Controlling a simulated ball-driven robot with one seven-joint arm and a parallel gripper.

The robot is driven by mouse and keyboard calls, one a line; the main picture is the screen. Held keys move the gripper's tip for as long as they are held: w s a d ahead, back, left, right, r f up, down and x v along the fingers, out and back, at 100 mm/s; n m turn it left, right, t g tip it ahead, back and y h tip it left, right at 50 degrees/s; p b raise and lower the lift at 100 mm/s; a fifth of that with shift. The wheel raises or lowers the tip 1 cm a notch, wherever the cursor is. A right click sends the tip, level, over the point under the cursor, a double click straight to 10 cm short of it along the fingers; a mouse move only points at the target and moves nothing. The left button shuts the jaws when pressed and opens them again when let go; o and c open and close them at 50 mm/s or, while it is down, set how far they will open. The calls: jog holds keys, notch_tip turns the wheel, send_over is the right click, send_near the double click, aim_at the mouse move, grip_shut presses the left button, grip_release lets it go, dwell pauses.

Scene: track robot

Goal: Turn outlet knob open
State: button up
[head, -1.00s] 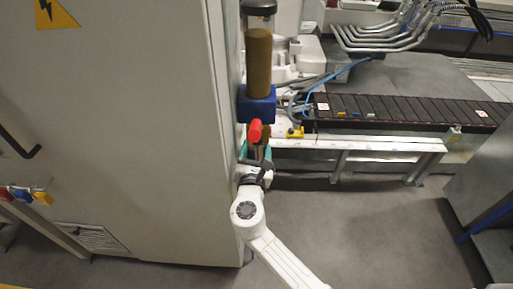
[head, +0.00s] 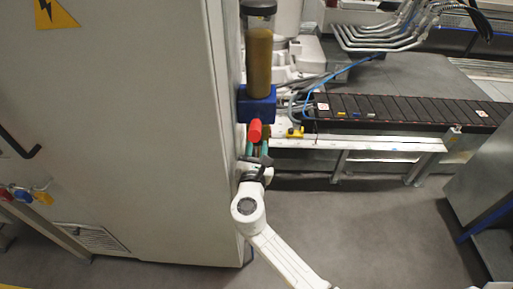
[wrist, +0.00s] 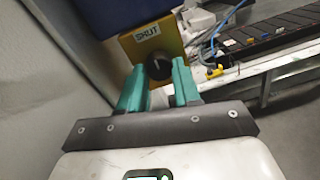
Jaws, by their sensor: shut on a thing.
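The outlet knob (wrist: 157,66) is dark and round, on a brass-coloured block (wrist: 153,41) with a label reading "SHUT" in the wrist view. My gripper (wrist: 160,80) has a green finger on each side of the knob and is shut on it. In the head view my gripper (head: 257,149) is below a red cylinder (head: 254,130) and a blue block (head: 257,103). A clear tube with brown contents (head: 259,62) stands above the block. The knob is hidden in the head view.
A tall grey cabinet (head: 130,140) stands close on the left. A black conveyor track (head: 400,112) on a white frame runs to the right, with a small yellow fitting (head: 294,132) near its left end. The floor (head: 350,220) at lower right is clear.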

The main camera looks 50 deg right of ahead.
dwell(0.3)
jog(key=m+b, duration=0.2)
jog(key=m, duration=0.1)
jog(key=shift+f, duration=0.15)
jog(key=m+b, duration=0.7)
jog(key=m, duration=0.2)
jog(key=shift+m+y, duration=0.4)
jog(key=shift+m+b, duration=1.65)
jog(key=shift+m, duration=0.55)
jog(key=o, duration=1.1)
jog(key=shift+r, duration=0.25)
jog(key=shift+c, duration=0.2)
